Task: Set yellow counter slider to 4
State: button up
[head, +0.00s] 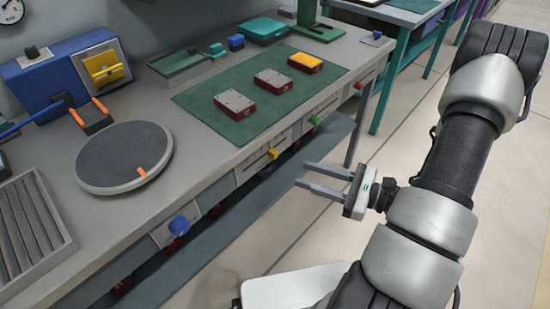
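The yellow slider knob (273,153) sits on the front edge of the workbench, in a row with other coloured knobs. The scale marks or numbers beside it are too small to read. My gripper (303,174) is in front of the bench edge, to the right of and lower in the picture than the yellow knob. Its two fingers point left toward the bench, are apart, and hold nothing. A gap shows between the fingertips and the knob.
A blue knob (179,225), a green knob (315,119) and a red knob (358,86) share the front edge. The grey bench (210,156) holds a green mat (217,128) with blocks and a round turntable (120,158). A lower shelf (230,212) runs underneath.

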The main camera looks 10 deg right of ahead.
jog(key=d+f+m+t+h+b, duration=0.1)
jog(key=d+f+m+t+h, duration=0.3)
jog(key=f, duration=0.3)
jog(key=b, duration=0.2)
send_near(277, 155)
jog(key=shift+m+y, duration=0.4)
jog(key=x, duration=0.9)
jog(key=shift+f, duration=0.2)
jog(key=shift+c, duration=0.2)
grip_shut()
jog(key=shift+w+d, duration=0.1)
